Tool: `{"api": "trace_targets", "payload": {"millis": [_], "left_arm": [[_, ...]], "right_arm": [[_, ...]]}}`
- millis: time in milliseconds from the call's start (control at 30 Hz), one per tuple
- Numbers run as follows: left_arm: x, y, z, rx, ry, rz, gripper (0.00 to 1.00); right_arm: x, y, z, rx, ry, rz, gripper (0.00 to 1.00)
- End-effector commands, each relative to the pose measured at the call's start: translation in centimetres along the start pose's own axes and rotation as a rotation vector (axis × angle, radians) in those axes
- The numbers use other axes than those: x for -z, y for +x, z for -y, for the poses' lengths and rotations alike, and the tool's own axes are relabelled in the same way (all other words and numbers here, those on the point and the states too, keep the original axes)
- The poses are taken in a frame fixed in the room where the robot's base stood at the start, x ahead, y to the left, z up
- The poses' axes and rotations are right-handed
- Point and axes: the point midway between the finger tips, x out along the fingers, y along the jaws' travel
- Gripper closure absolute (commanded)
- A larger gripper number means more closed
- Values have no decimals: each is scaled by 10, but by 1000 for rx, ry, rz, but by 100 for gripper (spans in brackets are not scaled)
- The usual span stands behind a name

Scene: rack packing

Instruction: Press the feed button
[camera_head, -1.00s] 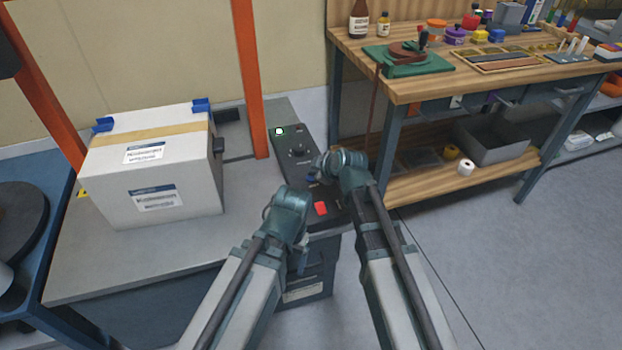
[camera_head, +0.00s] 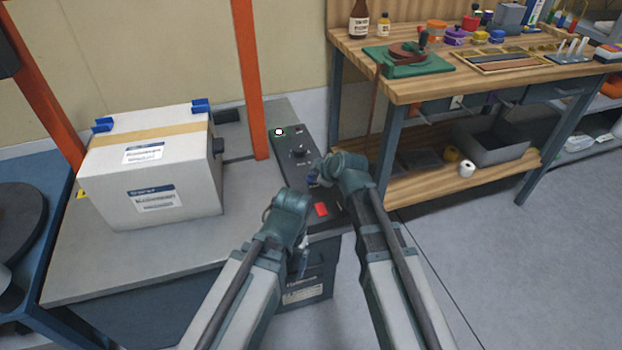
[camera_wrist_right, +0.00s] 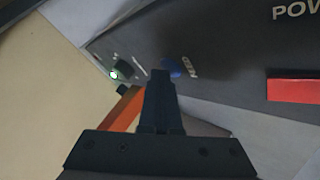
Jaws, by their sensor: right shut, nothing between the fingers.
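The dark control panel (camera_head: 283,156) slopes beside the grey bench. The blue feed button (camera_wrist_right: 171,66) shows in the right wrist view beside upside-down FEED lettering, partly hidden by my fingertips. My right gripper (camera_head: 316,179) is over the panel in the head view, shut and empty; its fingers also show in the right wrist view (camera_wrist_right: 161,76). The fingertips overlap the button in that view; I cannot tell whether they touch it. My left gripper (camera_head: 303,250) hangs near the panel's lower left, with its jaws too small to read.
A red switch (camera_head: 321,209) is on the panel below the feed button. A knob (camera_head: 298,151) and round lamp (camera_head: 279,132) are farther up. A white carton (camera_head: 155,180) stands left on the grey bench. A wooden workbench (camera_head: 440,87) is at right.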

Motion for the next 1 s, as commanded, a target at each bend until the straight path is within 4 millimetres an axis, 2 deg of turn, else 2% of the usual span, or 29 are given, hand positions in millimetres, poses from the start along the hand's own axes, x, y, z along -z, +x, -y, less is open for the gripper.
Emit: {"api": "trace_targets", "payload": {"millis": [433,800,1000], "left_arm": [[0,1,0,0,0,0,20],[-1,-16,2,0,0,0,20],[-1,-15,1,0,0,0,20]], "right_arm": [[-1,1,0,1,0,1,100],[8,-11,-8,0,0,0,100],[8,-10,-8,0,0,0,100]]}}
